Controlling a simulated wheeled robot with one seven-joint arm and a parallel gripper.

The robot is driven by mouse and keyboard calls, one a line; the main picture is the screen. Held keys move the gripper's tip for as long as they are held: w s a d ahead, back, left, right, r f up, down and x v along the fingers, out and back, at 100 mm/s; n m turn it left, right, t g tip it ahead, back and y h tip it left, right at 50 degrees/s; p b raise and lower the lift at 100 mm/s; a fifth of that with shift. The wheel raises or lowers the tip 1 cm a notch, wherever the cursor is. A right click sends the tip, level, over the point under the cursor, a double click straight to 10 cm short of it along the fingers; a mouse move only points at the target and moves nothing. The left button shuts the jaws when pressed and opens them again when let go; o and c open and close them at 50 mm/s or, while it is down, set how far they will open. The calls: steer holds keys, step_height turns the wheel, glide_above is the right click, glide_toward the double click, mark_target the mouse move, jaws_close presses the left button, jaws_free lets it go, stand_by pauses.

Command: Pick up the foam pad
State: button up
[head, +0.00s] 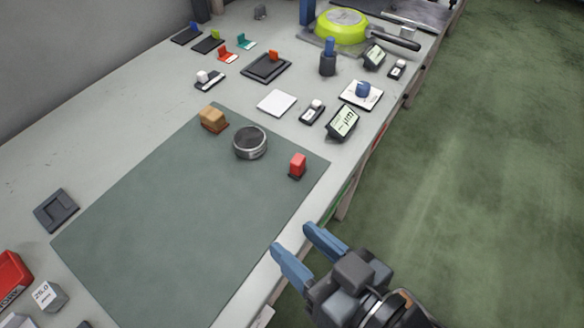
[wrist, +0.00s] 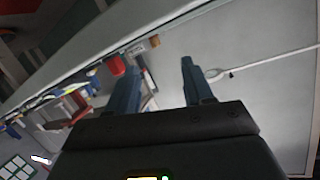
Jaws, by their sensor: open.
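A thin white square (head: 277,103) lies flat on the bench beyond the green mat in the head view. It looks most like the foam pad, but I cannot be sure. A dark grey square piece with a raised centre (head: 57,211) lies at the left of the mat. My gripper (head: 291,238) is open and empty at the bench's right edge, well apart from both. Its two blue fingers also show in the wrist view (wrist: 160,68), with nothing between them. Neither square piece can be made out in the wrist view.
The green mat (head: 170,230) holds a brown block (head: 214,119), a round metal tin (head: 250,142) and a red block (head: 297,164). Small display devices (head: 342,122) and a green pan (head: 342,27) stand farther back. The mat's near part is clear.

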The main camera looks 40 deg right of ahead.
steer(key=w+a+r+n+g+y+p, duration=0.5)
steer(key=w+a+r+n+y, duration=0.5)
steer(key=w+a+r+n, duration=0.75)
steer(key=n+g+h+p, duration=0.2)
steer(key=n+g+h, duration=0.5)
steer(key=g+h, duration=0.35)
glide_above(297, 161)
steer(key=shift+t+h, duration=0.25)
steer(key=shift+h, duration=0.2)
steer(key=f, duration=1.1)
steer(key=shift+w+a, duration=0.15)
steer(key=shift+w, duration=0.05)
steer(key=shift+s+f+p, duration=0.2)
steer(key=shift+f+p, duration=0.15)
steer(key=shift+f, duration=3.45)
steer(key=shift+c, duration=0.5)
jaws_close()
